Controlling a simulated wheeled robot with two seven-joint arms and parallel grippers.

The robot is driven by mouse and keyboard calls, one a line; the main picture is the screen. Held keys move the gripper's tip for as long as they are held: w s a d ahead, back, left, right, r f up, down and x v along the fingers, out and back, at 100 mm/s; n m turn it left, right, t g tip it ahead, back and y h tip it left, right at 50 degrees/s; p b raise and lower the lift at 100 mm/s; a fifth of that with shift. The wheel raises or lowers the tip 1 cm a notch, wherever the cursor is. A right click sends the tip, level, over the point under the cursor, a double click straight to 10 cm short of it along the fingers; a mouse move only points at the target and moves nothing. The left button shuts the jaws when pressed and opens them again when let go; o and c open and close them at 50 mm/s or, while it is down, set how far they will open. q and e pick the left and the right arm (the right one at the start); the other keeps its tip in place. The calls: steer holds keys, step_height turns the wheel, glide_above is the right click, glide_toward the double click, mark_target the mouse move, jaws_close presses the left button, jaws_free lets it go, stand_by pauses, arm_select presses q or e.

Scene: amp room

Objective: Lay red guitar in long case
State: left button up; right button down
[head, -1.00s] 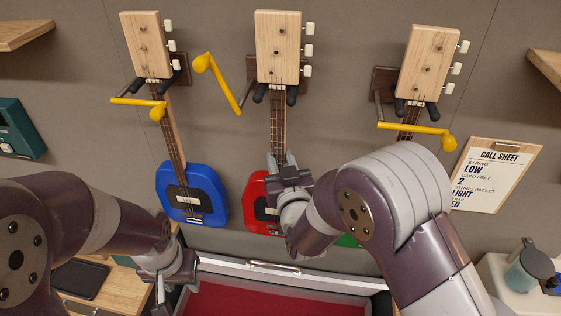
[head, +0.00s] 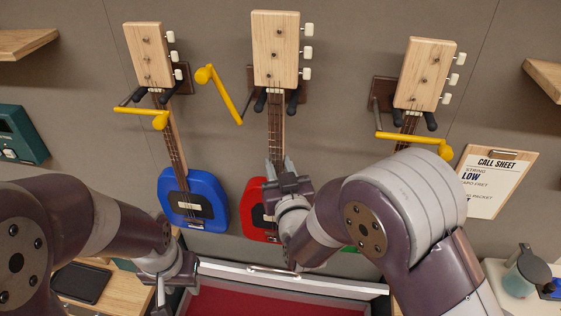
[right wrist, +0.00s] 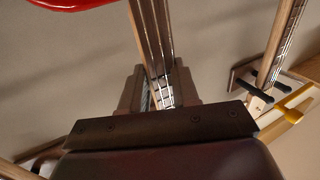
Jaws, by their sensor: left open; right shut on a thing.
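The red guitar (head: 251,195) is upright at the middle wall hanger (head: 297,97), its wooden headstock (head: 276,48) just above the hanger's black prongs. The hanger's yellow bar (head: 224,95) is swung up to the left, clear of the neck. My right gripper (head: 278,170) is shut on the guitar's neck; the right wrist view shows the neck (right wrist: 152,40) between its fingers (right wrist: 160,95). My arm hides part of the red body. My left gripper (head: 160,292) is open and empty by the long case (head: 235,268), which is open with a red lining below the guitars.
A blue guitar (head: 212,195) hangs at left and another guitar (head: 425,72) at right, mostly hidden by my right arm; yellow bars cross both necks. A call sheet (head: 492,185) hangs at right. A blue-grey jug (head: 522,272) stands lower right.

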steer(key=s+a, duration=0.3)
steer(key=s, duration=1.1)
steer(key=shift+s+r, duration=0.15)
steer(key=shift+s, duration=0.15)
stand_by(0.3)
